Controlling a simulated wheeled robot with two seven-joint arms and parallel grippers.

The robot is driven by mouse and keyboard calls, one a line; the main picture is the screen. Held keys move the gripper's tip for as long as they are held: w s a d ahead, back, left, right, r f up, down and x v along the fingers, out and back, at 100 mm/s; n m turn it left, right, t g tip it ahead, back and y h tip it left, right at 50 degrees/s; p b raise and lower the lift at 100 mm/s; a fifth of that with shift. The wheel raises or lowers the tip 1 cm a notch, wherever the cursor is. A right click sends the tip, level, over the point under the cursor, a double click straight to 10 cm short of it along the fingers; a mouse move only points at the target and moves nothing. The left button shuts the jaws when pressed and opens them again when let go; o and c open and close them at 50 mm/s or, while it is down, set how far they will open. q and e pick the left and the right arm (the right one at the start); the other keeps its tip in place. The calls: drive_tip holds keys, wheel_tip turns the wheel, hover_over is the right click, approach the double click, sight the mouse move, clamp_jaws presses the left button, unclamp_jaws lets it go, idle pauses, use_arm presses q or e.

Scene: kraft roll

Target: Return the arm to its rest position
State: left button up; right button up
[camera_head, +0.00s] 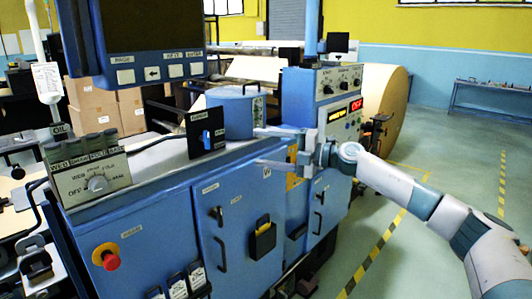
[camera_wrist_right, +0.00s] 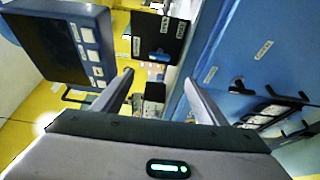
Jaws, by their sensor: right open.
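My right arm (camera_head: 415,195) reaches in from the lower right in the head view. Its gripper (camera_head: 258,147) is in front of the blue machine console (camera_head: 190,185), with its fingers pointing left and spread apart. Nothing is between the fingers. In the right wrist view the two fingers of the right gripper (camera_wrist_right: 158,82) are wide apart and empty, with the console side and a black panel (camera_wrist_right: 160,38) beyond. I cannot tell whether the gripper touches the console. I do not make out my left gripper.
A black screen (camera_head: 145,35) overhangs the console. A red button (camera_head: 107,257) and a knob box (camera_head: 88,178) are at the left. A blue canister (camera_head: 231,111) stands on top, near the gripper. A large kraft roll (camera_head: 383,100) is behind. Open floor (camera_head: 440,130) lies to the right.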

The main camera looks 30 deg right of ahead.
drive_tip(key=shift+f, duration=0.1)
idle(0.5)
